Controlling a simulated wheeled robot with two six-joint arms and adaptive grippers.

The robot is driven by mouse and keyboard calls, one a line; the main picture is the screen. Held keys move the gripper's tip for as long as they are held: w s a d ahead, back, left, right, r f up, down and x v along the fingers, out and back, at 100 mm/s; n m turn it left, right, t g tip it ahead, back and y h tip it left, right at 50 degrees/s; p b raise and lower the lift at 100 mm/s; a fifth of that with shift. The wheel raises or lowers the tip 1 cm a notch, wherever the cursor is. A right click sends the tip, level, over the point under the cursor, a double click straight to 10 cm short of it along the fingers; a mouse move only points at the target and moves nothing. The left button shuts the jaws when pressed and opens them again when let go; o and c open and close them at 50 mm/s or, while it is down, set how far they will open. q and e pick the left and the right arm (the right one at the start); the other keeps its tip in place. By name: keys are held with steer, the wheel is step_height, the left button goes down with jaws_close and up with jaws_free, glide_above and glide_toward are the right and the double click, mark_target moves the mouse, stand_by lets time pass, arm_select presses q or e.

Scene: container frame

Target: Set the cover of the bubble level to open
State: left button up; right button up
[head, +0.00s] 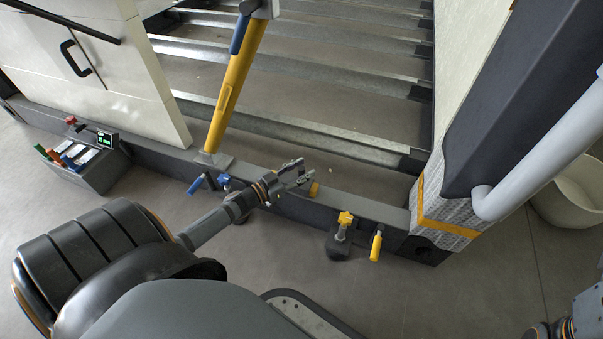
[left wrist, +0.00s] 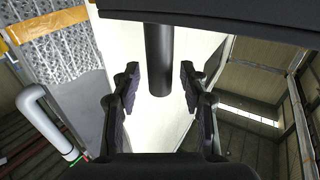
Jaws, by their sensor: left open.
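I cannot pick out the bubble level or its cover with certainty in either view. A small dark box with a green lit display (head: 107,139) sits on the frame's sill at the left. My left gripper (head: 304,175) is open above the sill in the middle of the head view, with a small yellow-orange part (head: 314,189) just beside it. In the left wrist view its two fingers (left wrist: 159,90) are apart, with a black cylinder (left wrist: 160,62) showing between them against a white panel. I cannot tell how far off that cylinder is.
A yellow post (head: 229,100) rises from the sill behind my left gripper. A yellow star knob (head: 345,218) and yellow handle (head: 376,246) are to its right, a blue knob (head: 223,179) to its left. A grey tray (head: 100,172) holds coloured tools at left. Front floor is partly clear.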

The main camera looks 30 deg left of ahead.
arm_select(q)
jaws_close()
stand_by(0.3)
steer(key=w+d+p, duration=0.1)
steer(key=d, duration=0.3)
steer(key=w+d+p, duration=0.1)
steer(key=d+p, duration=0.1)
steer(key=d, duration=0.2)
steer(key=w+d+p, duration=0.1)
steer(key=d+p, duration=0.1)
steer(key=d, duration=0.3)
steer(key=shift+f, duration=0.1)
jaws_free()
